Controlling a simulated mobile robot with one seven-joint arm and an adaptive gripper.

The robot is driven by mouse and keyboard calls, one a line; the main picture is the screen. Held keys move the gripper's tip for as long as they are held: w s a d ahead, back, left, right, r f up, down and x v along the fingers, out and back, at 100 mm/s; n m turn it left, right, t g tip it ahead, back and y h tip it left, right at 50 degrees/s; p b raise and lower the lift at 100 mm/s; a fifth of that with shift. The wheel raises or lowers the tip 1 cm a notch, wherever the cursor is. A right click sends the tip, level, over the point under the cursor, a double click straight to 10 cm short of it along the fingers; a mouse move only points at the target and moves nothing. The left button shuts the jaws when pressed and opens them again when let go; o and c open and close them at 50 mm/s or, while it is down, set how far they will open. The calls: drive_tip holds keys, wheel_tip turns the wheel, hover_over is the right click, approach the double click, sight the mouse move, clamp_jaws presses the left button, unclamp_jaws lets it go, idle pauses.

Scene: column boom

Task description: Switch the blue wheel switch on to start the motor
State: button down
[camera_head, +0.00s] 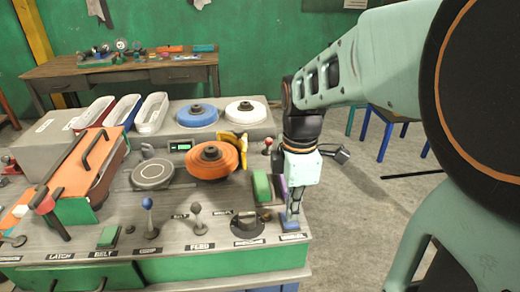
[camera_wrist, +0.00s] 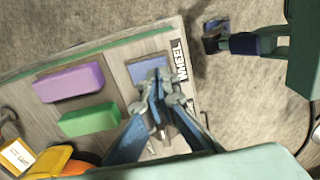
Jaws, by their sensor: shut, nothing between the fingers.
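The blue switch (camera_head: 288,226) sits at the front right corner of the grey control panel. In the wrist view the blue switch (camera_wrist: 148,70) lies beside a label reading WHEEL (camera_wrist: 180,60). My gripper (camera_head: 292,215) points down over this switch in the head view, with its fingers shut and empty. In the wrist view my gripper (camera_wrist: 160,82) overlaps the switch and hides part of it. I cannot tell whether the fingertips touch it or whether it is pressed.
A green block (camera_head: 262,187) and a purple block (camera_wrist: 70,83) sit close by. A black rotary knob (camera_head: 247,224) and levers line the panel front. Orange (camera_head: 210,160), blue (camera_head: 197,115) and white (camera_head: 245,111) discs stand behind. Open floor lies right of the panel.

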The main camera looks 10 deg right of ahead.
drive_tip(key=shift+f+b, duration=0.8)
drive_tip(key=shift+f, duration=0.3)
idle(0.6)
drive_tip(key=shift+r, duration=0.1)
wheel_tip(320, 180, up, 7)
drive_tip(key=p, duration=0.6)
idle(0.4)
